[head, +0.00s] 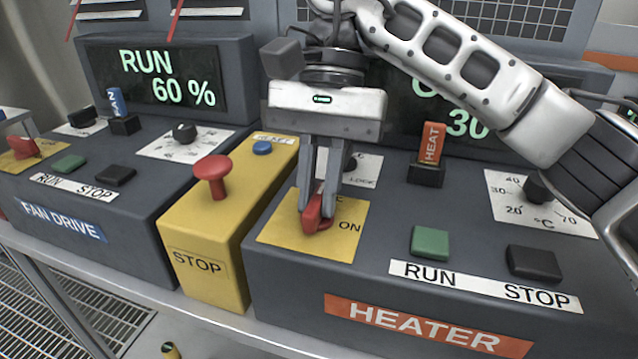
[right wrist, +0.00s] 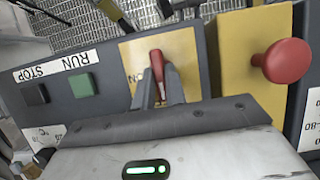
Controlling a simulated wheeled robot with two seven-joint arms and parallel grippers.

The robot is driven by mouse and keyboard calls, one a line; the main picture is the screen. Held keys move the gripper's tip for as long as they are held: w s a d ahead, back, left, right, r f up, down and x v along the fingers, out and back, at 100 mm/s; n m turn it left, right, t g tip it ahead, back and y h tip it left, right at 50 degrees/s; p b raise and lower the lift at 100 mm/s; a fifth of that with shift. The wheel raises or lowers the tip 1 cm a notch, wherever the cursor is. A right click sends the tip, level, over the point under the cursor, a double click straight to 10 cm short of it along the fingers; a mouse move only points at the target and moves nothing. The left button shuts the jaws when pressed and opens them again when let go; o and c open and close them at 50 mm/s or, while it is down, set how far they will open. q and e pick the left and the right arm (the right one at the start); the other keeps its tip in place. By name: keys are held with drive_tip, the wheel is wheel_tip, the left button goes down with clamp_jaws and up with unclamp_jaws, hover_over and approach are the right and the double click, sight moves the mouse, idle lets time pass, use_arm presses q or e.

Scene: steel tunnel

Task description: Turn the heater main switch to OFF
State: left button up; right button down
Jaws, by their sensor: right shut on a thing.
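The heater main switch is a red rotary handle (head: 312,222) on a yellow plate (head: 343,244) at the left of the heater panel (head: 300,290). "ON" shows at the plate's right; the gripper hides most of the other lettering. My right gripper (head: 318,205) comes down from above, its two fingers shut on the red handle. In the right wrist view the red handle (right wrist: 157,68) stands between the fingers (right wrist: 158,88). The handle's exact pointing direction is partly hidden by the fingers. My left gripper is not in view.
Left of the handle stands a yellow STOP box (head: 207,262) with a red mushroom button (head: 212,172) and a blue reset button (head: 262,148). Green RUN (head: 430,243) and black STOP (head: 533,262) buttons lie to the right. An orange HEAT tag (head: 431,144) stands behind.

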drive_tip(key=c, duration=1.4)
unclamp_jaws()
drive_tip(key=shift+c, duration=0.2)
drive_tip(key=shift+r, duration=0.1)
